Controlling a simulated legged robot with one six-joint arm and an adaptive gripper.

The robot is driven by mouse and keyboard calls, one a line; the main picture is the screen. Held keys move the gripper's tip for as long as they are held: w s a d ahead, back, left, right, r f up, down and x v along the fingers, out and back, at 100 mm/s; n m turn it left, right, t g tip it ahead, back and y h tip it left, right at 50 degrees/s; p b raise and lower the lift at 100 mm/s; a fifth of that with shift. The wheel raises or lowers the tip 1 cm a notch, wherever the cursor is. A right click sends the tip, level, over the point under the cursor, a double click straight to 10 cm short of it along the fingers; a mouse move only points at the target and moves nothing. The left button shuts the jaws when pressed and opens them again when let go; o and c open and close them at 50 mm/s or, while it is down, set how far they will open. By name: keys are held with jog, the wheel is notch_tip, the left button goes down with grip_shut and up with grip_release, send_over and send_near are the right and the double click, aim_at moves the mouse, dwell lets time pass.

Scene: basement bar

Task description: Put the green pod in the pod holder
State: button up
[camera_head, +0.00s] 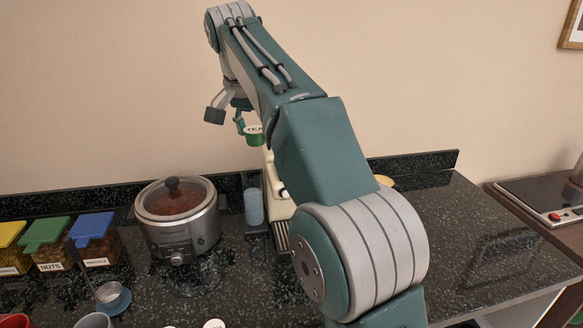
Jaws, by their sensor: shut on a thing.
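The green pod (254,138), with a white top lettered "TEA", is up in the air above the counter. My gripper (237,118) is shut on it, at the left side of the pod as I see it. A beige machine (278,207) stands on the counter below and slightly right of the pod, mostly hidden behind my arm. The pod holder cannot be made out; it may be hidden by my arm.
A slow cooker (178,218) and a translucent blue cup (253,206) stand left of the machine. The dark counter (465,235) is clear at the right. A wall rises behind.

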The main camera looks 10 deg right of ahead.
jog(key=w+d+f, duration=0.7)
jog(key=w+d, duration=0.1)
jog(key=shift+w+d+f, duration=0.25)
jog(key=shift+w+f, duration=0.1)
jog(key=x, duration=0.5)
jog(key=shift+w+d+r, duration=0.1)
jog(key=shift+w+d, duration=0.05)
jog(key=shift+d, duration=0.15)
jog(key=shift+f, duration=0.35)
jog(key=o, duration=0.8)
jog(key=shift+f, duration=0.1)
